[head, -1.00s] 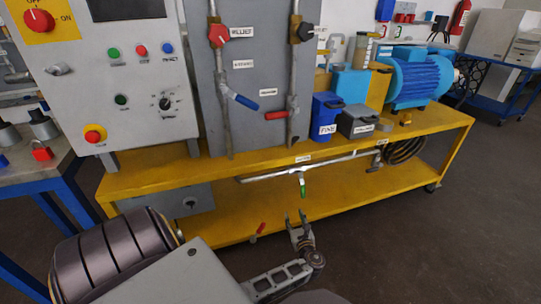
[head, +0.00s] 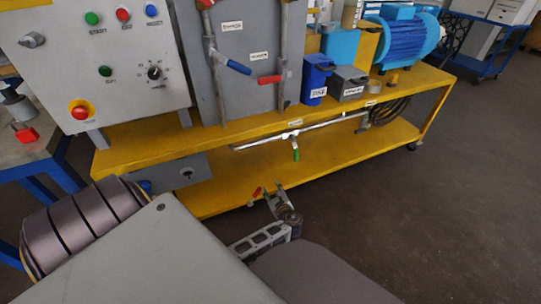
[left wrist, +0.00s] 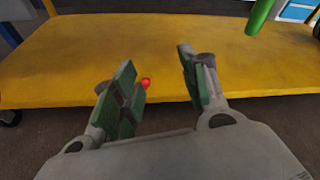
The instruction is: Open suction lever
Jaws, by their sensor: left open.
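My left gripper (head: 268,195) is open in front of the lower shelf of the yellow bench. A small red-handled lever (head: 257,191) is at the shelf's front edge, right beside the fingertips. In the left wrist view its round red end (left wrist: 146,83) shows between the green-padded fingers, nearer the left one; I cannot tell whether they touch. A green-handled lever (head: 295,154) hangs from the pipe under the bench top. Its green handle (left wrist: 259,16) is at the upper right of the wrist view. The labels are too small to read, so I cannot tell which lever is suction.
The yellow bench (head: 190,136) carries a grey panel with a blue-handled lever (head: 238,67) and a red-handled lever (head: 271,79). A control box (head: 105,60) stands at left and a blue motor (head: 405,40) at right. The floor at right is clear.

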